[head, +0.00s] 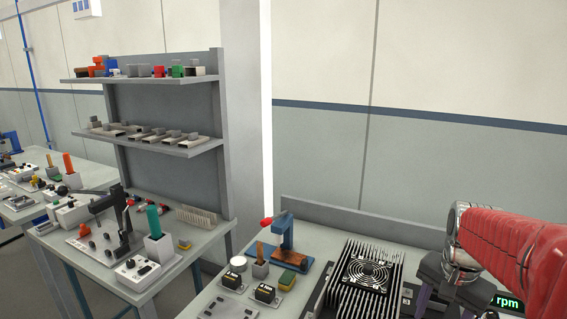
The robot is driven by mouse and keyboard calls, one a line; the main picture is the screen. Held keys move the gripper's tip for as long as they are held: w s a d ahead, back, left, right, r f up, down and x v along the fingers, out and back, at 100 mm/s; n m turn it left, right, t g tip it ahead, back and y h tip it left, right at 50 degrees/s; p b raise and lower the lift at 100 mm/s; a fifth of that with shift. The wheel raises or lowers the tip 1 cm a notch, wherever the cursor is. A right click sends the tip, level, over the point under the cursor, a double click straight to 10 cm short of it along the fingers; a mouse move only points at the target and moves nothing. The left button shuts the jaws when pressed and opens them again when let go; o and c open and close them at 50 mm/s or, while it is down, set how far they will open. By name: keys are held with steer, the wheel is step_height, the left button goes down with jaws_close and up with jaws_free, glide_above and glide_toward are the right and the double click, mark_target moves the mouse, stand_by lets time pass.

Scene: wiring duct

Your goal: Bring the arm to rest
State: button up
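My arm, red with a silver wrist, reaches in from the right edge of the head view. My gripper (442,298) hangs at its end, over the right part of the near bench (335,240). Its dark fingers point down and stand apart, and I see nothing held between them. The lower ends of the fingers are partly cut off by the picture's bottom edge.
A finned heatsink with a black fan (368,272) stands just left of my gripper. A green rpm display (507,302) is partly hidden behind my arm. A blue press (287,240) and small blocks stand farther left. A shelf unit (165,140) rises behind another bench.

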steer(key=s+a+r+n+t, duration=0.1)
steer(key=s+a+n+t, duration=0.1)
steer(key=s+a+n, duration=0.3)
steer(key=s+a+r+n+t, duration=0.2)
steer(key=s+a+n, duration=0.3)
steer(key=a, duration=0.6)
steer(key=shift+s+a+r+n, duration=0.3)
steer(key=shift+s+a, duration=0.05)
steer(key=shift+s, duration=0.9)
steer(key=shift+c, duration=0.6)
